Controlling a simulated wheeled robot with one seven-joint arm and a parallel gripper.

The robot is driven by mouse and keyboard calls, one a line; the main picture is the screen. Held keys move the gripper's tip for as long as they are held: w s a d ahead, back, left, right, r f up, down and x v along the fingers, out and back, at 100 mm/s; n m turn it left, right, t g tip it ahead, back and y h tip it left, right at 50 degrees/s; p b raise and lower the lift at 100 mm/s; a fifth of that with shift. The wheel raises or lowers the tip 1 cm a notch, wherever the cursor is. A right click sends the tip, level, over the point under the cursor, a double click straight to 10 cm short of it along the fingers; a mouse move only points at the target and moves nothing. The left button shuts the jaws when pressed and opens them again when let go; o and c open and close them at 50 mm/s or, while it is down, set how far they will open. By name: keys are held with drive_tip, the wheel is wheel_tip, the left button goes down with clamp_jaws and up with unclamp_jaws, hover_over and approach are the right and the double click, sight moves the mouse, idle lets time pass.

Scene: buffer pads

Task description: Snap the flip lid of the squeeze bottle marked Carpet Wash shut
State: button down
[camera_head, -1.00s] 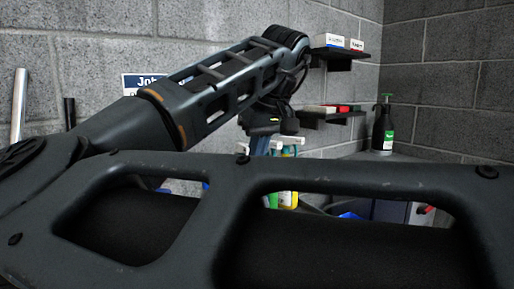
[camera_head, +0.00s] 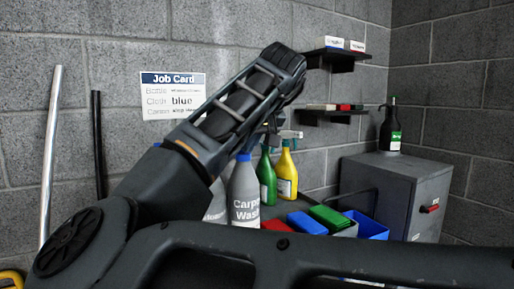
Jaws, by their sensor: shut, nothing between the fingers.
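The grey squeeze bottle marked Carpet Wash (camera_head: 244,196) stands upright on the worktop behind my arm. Its blue cap (camera_head: 243,157) shows just below my arm link, which cuts across right above it. I cannot tell from this view whether the flip lid is open or shut. My gripper is not visible; my own arm covers the area above the bottle, where my wrist bends down.
Another pale bottle (camera_head: 216,206) stands left of it, partly hidden. Green (camera_head: 266,178) and yellow (camera_head: 287,174) spray bottles stand behind. A grey cabinet (camera_head: 412,185) carries a dark bottle (camera_head: 391,130).

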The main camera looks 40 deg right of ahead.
drive_tip(key=shift+s+f+t+b, duration=0.15)
drive_tip(key=shift+f+t+b, duration=0.05)
drive_tip(key=shift+t+b, duration=0.3)
drive_tip(key=shift+r, duration=0.15)
